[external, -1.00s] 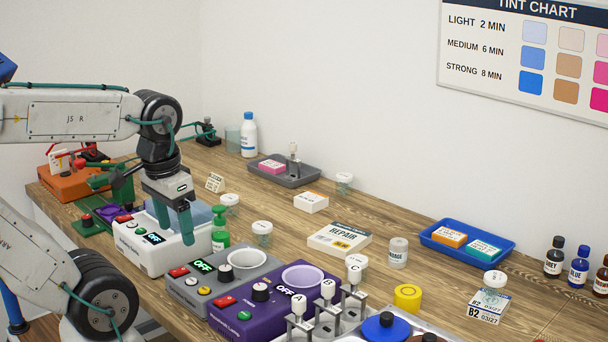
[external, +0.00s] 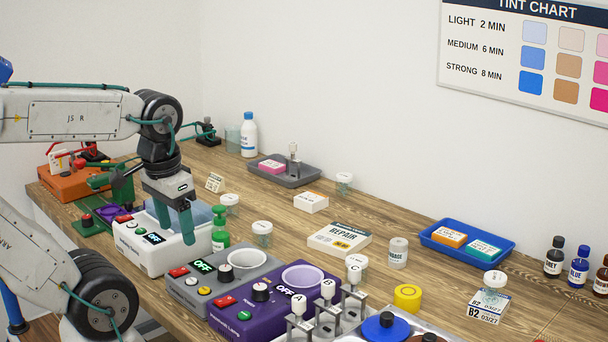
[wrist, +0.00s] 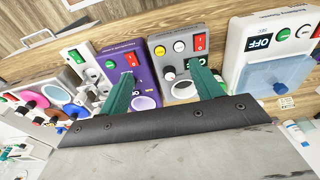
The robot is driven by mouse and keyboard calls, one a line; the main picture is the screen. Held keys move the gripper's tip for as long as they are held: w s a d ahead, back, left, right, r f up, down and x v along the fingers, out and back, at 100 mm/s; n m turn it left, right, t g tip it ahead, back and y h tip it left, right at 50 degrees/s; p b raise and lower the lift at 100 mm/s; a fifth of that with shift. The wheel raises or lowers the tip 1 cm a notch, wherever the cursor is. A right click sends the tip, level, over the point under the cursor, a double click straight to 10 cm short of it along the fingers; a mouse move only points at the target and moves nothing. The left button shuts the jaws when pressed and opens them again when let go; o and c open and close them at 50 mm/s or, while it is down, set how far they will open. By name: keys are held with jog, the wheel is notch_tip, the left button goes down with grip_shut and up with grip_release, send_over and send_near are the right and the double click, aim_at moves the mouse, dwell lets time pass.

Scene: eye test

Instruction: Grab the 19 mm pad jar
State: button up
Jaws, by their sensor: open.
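Several small clear jars with white lids stand on the wooden bench in the external view: one at the back (external: 343,181), one behind the white machine (external: 230,202), one near the middle (external: 263,231), one with a label (external: 398,250) and one at the right (external: 494,281). Their lid and label print is too small to read, so I cannot tell which is the 19 mm pad jar. My gripper (external: 175,220) is open and empty, pointing down above the white machine, left of the jars. Its green fingers (wrist: 162,70) also show apart in the wrist view, with no jar between them.
The white machine (external: 135,253), grey machine (external: 185,284) and purple machine (external: 235,318) line the front. A green bottle (external: 220,241) stands close to my gripper. A REPAIR box (external: 338,240), grey tray (external: 270,178) and blue tray (external: 440,228) lie further right and back.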

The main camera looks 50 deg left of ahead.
jog(key=shift+o, duration=0.4)
jog(key=shift+w, duration=0.1)
jog(key=m+g+y, duration=0.3)
jog(key=m+y, duration=0.8)
jog(key=m, duration=0.2)
send_over(258, 228)
jog(key=s+d, duration=0.5)
jog(key=f, duration=0.9)
jog(key=shift+s+a, duration=0.15)
jog(key=shift+a, duration=0.1)
jog(key=w+f+m, duration=0.1)
jog(key=w+f, duration=0.1)
jog(key=w+f+m+t+y, duration=0.1)
jog(key=w+f+m, duration=0.1)
jog(key=w+d+f+m+y, duration=0.1)
jog(key=w+f+m, duration=0.1)
jog(key=w, duration=0.1)
jog(key=shift+f+t, duration=0.2)
jog(key=shift+t, duration=0.1)
jog(key=shift+w+a+f+y, duration=0.1)
jog(key=shift+a+f+y, duration=0.05)
jog(key=shift+a+y, duration=0.15)
jog(key=x, duration=0.4)
jog(key=r+x, duration=0.1)
jog(key=x, duration=0.2)
jog(key=shift+a+f, duration=0.1)
jog(key=shift+a, duration=0.2)
